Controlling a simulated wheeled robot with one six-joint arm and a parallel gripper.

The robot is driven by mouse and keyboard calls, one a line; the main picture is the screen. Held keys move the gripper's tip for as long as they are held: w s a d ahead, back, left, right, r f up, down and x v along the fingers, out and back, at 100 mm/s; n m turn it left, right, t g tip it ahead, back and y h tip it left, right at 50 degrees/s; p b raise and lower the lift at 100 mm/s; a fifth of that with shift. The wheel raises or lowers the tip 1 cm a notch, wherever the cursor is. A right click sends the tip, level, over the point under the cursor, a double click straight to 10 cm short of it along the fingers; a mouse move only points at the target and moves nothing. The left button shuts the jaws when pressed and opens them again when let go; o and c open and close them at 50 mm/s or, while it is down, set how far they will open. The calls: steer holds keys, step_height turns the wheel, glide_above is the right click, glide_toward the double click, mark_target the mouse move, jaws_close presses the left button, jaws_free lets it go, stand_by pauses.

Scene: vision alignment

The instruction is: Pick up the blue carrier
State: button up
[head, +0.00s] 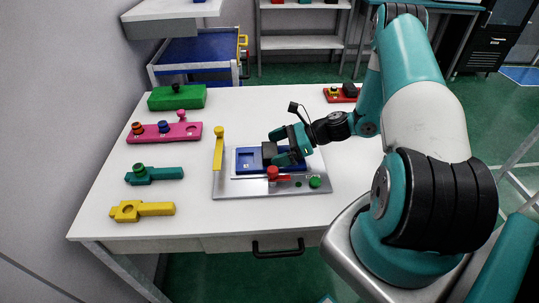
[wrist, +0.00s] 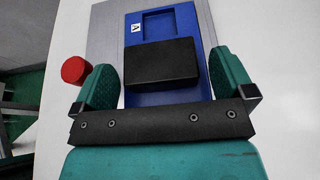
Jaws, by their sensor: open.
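The blue carrier (head: 248,160) lies on a grey metal fixture plate (head: 230,186) in the middle of the white table. In the wrist view the carrier (wrist: 182,24) has a shallow rectangular recess, a small white label and a black block (wrist: 163,63) on it. My gripper (head: 287,153) is over the carrier's right part in the head view. In the wrist view my gripper (wrist: 168,80) has its teal fingers apart, one on each side of the carrier and black block. I cannot tell whether the fingers touch the carrier.
A red knob (head: 272,173), a green knob (head: 315,182) and a yellow lever (head: 218,148) stand on the fixture. At the left lie a green block (head: 177,97), pink bar (head: 165,133), teal part (head: 154,175) and yellow part (head: 142,210). A red part (head: 341,95) lies at the back right.

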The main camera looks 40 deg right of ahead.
steer(key=shift+x, duration=0.8)
steer(key=c, duration=1.2)
steer(key=shift+o, duration=0.2)
steer(key=shift+r, duration=0.1)
